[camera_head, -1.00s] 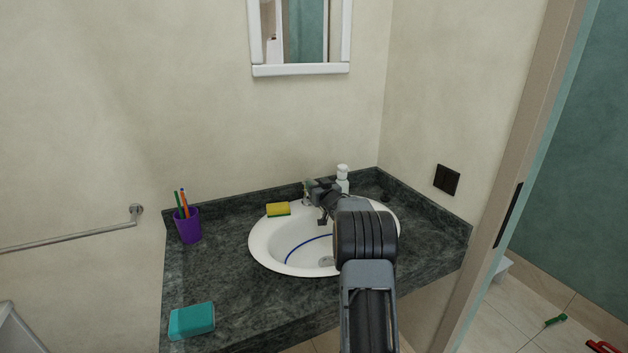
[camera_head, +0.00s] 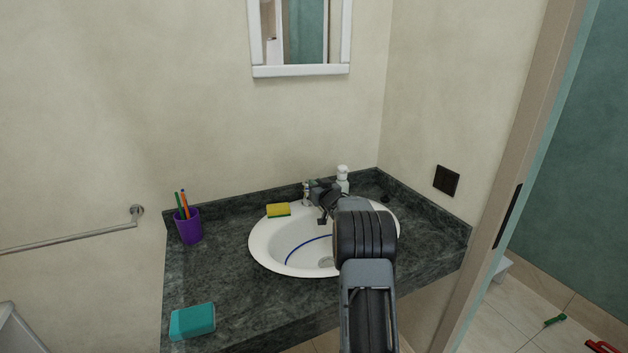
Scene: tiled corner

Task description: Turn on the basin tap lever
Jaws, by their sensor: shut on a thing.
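The basin tap (camera_head: 305,199) stands at the back rim of the white basin (camera_head: 268,248), mostly hidden behind my gripper. My gripper (camera_head: 314,187) is at the top of the tap, where the lever sits, and is shut on the lever. The lever itself is small and largely covered by the gripper, so its exact angle cannot be told. My arm reaches in from the front right, over the basin. No running water can be made out in the basin.
A yellow sponge (camera_head: 278,210) lies left of the tap. A white pump bottle (camera_head: 343,178) stands close to the right of my gripper. A purple cup (camera_head: 188,227) with brushes and a teal box (camera_head: 192,321) are on the dark counter (camera_head: 230,280). The counter's left middle is clear.

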